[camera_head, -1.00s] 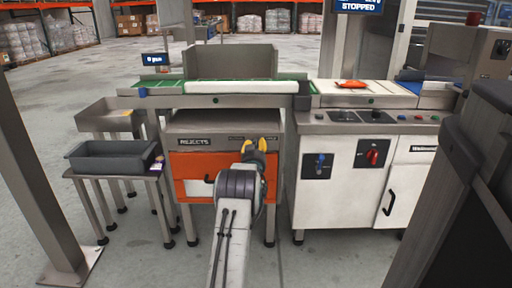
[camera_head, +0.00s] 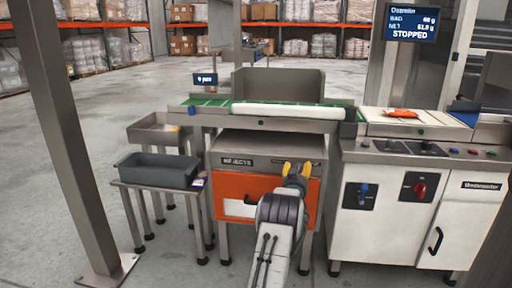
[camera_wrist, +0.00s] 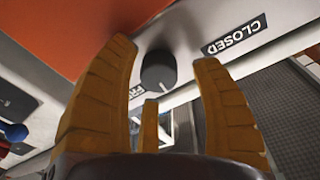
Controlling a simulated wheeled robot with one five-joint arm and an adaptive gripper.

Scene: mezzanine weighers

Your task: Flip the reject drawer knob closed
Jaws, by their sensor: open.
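The reject drawer (camera_head: 240,199) is an orange front under a grey panel marked REJECTS. Its dark round knob (camera_wrist: 158,71) sits between my gripper's fingers in the wrist view, beside a CLOSED label (camera_wrist: 234,36) and a second, partly hidden label. My gripper (camera_wrist: 160,78) is open, with a yellow finger on each side of the knob and gaps visible. In the head view my gripper (camera_head: 297,170) is at the panel's right side and hides the knob. Whether the fingers reach around the knob in depth I cannot tell.
A white cabinet (camera_head: 400,225) with a blue switch (camera_head: 364,190) and a red switch (camera_head: 419,188) stands to the right. A dark grey bin (camera_head: 158,170) sits on a stand at left. A steel post (camera_head: 75,150) stands further left.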

